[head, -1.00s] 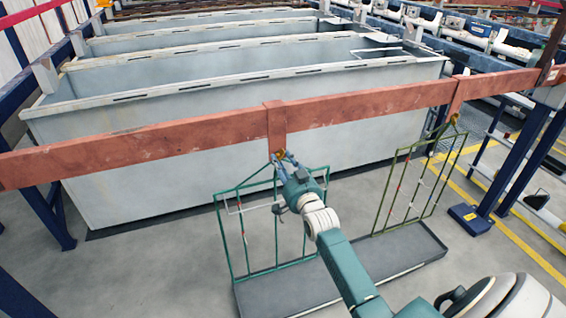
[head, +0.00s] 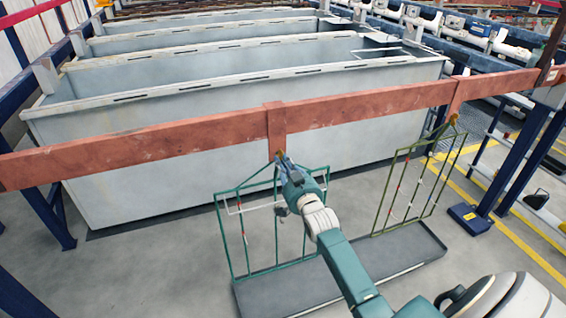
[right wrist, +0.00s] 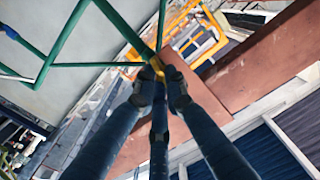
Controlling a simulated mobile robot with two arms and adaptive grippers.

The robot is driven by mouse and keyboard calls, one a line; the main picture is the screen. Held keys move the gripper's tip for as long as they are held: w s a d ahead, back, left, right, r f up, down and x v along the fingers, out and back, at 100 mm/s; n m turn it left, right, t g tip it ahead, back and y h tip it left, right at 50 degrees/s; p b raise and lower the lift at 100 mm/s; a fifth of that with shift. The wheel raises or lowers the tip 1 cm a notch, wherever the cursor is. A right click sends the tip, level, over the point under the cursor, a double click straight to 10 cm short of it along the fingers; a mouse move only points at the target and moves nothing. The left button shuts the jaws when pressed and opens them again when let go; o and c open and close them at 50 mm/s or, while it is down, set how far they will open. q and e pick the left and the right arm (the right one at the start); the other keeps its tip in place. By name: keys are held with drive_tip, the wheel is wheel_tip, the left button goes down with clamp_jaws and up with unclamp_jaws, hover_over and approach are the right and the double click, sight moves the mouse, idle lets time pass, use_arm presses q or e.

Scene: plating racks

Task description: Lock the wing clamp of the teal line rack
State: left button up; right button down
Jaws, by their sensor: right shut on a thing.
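The teal line rack (head: 242,228) hangs from the copper-coloured bar (head: 180,151) at a bracket in the middle of the head view. My right gripper (head: 281,158) is at the top of this rack, just under the bracket. In the right wrist view, the gripper's fingers (right wrist: 160,92) are closed in around a small brass-coloured wing clamp (right wrist: 157,68) where the teal tubes (right wrist: 120,25) meet the bar. The fingers hide part of the clamp, so I cannot tell its turn angle. My left gripper is not in view.
An olive-green rack (head: 408,190) hangs from the bar to the right. A grey drip tray (head: 415,243) lies on the floor below both racks. Large grey tanks (head: 240,165) stand behind the bar. A blue post (head: 520,160) stands at the right.

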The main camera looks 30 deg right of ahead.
drive_tip(key=shift+n, duration=1.4)
drive_tip(key=c, duration=1.8)
unclamp_jaws()
drive_tip(key=v, duration=1.2)
